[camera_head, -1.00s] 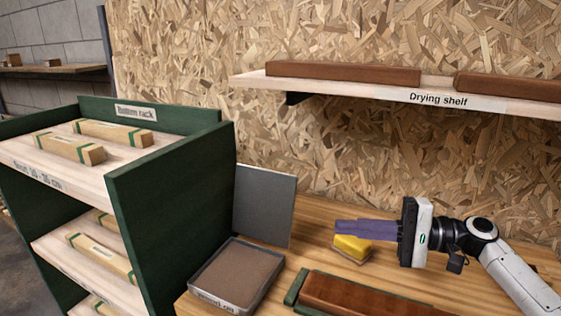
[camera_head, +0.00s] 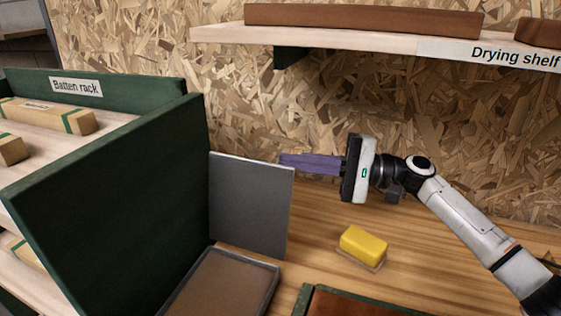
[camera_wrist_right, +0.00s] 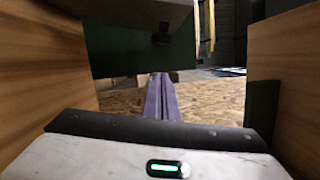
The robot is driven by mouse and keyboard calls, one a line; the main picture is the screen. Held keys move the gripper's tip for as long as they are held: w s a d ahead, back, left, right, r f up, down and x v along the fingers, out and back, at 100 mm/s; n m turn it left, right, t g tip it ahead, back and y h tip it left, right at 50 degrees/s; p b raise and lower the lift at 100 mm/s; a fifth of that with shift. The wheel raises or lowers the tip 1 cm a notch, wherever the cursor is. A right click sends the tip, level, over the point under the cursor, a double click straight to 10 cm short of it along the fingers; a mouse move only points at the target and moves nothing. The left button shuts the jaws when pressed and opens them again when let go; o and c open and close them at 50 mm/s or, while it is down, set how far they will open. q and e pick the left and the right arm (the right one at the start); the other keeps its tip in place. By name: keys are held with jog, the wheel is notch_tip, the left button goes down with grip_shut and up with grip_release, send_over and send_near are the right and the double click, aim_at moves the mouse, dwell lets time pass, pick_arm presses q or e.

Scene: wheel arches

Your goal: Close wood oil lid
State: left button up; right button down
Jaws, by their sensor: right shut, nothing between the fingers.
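The wood oil tray (camera_head: 225,284) stands on the bench beside the batten rack, and brown contents show inside it. Its grey lid (camera_head: 251,205) stands open, nearly upright, at the tray's back edge. My right gripper (camera_head: 283,160) is shut and empty. Its purple fingers point left, with their tips at the upper right edge of the lid; I cannot tell whether they touch. The fingers also show in the right wrist view (camera_wrist_right: 160,98), closed together. My left gripper is not in view.
A yellow sponge-like block (camera_head: 363,245) lies on the bench right of the tray. A green-edged holder with a brown piece (camera_head: 350,304) is at the front. The green batten rack (camera_head: 120,200) stands close on the left. The drying shelf (camera_head: 370,40) overhangs the back.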

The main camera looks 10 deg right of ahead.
aim_at(280, 166)
jog(key=a, duration=0.1)
jog(key=s+a, duration=0.1)
jog(key=s+a+r+p, duration=0.1)
jog(key=shift+s+a, duration=0.25)
jog(key=shift+a, duration=0.1)
